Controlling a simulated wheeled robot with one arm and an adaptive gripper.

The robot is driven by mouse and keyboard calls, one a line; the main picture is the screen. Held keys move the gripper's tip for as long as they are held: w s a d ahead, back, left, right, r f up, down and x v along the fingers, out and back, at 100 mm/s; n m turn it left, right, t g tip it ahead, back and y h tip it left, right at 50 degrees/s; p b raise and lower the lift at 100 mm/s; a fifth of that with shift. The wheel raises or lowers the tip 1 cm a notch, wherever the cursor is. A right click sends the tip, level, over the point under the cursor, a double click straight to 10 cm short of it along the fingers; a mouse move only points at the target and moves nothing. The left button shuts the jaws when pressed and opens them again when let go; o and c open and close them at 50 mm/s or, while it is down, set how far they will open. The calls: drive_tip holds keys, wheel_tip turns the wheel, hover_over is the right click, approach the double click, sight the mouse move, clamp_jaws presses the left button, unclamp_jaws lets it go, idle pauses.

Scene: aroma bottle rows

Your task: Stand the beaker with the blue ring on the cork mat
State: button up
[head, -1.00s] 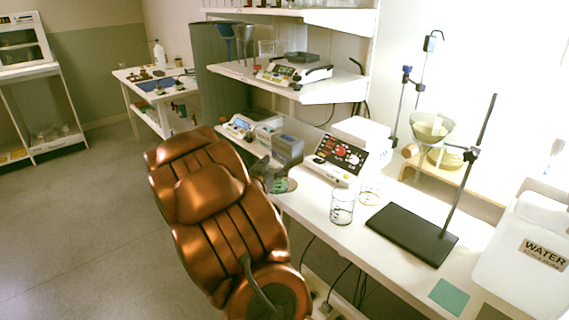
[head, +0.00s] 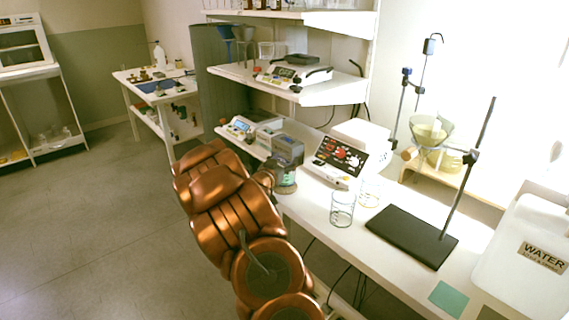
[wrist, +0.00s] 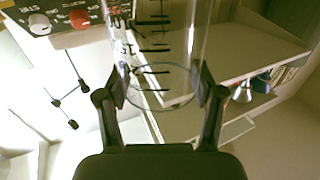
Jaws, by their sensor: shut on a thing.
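My gripper (wrist: 160,95) is shut on a clear glass beaker (wrist: 165,35) with black graduation marks, one finger on each side. A thin bluish-grey ring shows around the glass between the fingers. In the head view this beaker (head: 287,179) is at the bench's left part, in front of a grey-blue box, and my arm partly covers the gripper. I cannot tell whether its base touches the surface. The cork mat is not clearly visible; the beaker and arm hide the spot below them.
Two other clear beakers stand on the bench, one nearer (head: 342,209) and one behind it (head: 369,192). A hotplate (head: 340,160) is right of the held beaker. A black stand base (head: 410,236), a teal square (head: 449,298) and a water container (head: 525,250) are further right.

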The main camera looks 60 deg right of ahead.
drive_tip(key=shift+f, duration=0.45)
drive_tip(key=shift+f, duration=0.1)
drive_tip(key=shift+f, duration=0.15)
drive_tip(key=o, duration=1.6)
drive_tip(key=shift+r, duration=0.3)
drive_tip(key=shift+s+a+f+b, duration=0.1)
drive_tip(key=shift+s+a, duration=0.15)
drive_tip(key=shift+a, duration=1.75)
drive_tip(key=shift+s+a+r+b, duration=0.1)
drive_tip(key=shift+s+a, duration=0.2)
drive_tip(key=shift+a, duration=1.65)
drive_tip(key=shift+s+a+f+b, duration=0.1)
drive_tip(key=shift+s+a, duration=0.15)
drive_tip(key=shift+a, duration=1.75)
